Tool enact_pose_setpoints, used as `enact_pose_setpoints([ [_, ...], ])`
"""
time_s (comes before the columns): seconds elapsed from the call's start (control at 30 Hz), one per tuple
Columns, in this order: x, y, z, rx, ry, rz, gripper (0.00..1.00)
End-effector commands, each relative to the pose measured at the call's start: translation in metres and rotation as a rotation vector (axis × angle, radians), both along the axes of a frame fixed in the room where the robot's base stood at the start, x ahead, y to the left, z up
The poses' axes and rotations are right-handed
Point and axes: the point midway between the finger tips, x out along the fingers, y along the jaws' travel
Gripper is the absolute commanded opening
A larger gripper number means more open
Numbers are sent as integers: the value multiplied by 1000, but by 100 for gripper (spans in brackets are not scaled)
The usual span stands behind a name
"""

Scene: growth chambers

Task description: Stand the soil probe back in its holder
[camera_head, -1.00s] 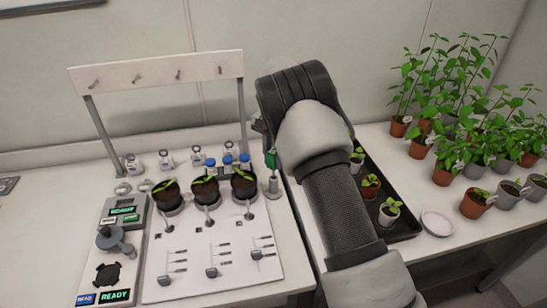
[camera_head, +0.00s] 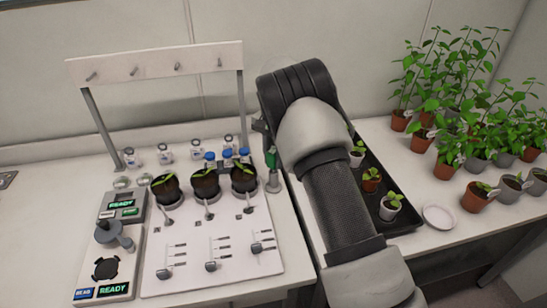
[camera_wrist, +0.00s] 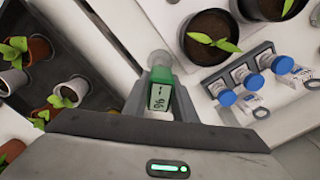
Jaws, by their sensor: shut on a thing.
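The soil probe (camera_head: 271,159) has a green body with a small display, which faces up in the wrist view (camera_wrist: 160,97). My gripper (camera_wrist: 158,104) is shut on it, with a grey jaw on either side. In the head view my arm hides most of the gripper. The holder (camera_head: 273,183) is a small grey upright cylinder at the right edge of the white board, directly below the green body. Its round grey top shows just beyond the probe in the wrist view (camera_wrist: 160,60). I cannot tell whether the probe's tip is inside it.
Dark pots with seedlings (camera_head: 205,185) and blue-capped vials (camera_head: 228,155) stand close left of the holder. A black tray (camera_head: 405,222) with small potted plants lies right, partly behind my arm. A white rack (camera_head: 155,62) with pegs stands at the back left.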

Motion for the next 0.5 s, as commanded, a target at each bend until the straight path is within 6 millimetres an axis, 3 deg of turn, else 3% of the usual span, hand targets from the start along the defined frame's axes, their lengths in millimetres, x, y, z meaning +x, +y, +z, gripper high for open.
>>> enact_pose_setpoints([
  [0.3, 0, 0, 1, 0, 0, 0, 0],
  [0.33, 0, 0, 1, 0, 0, 0, 28],
  [0.43, 0, 0, 1, 0, 0, 0, 45],
  [0.5, 0, 0, 1, 0, 0, 0, 46],
])
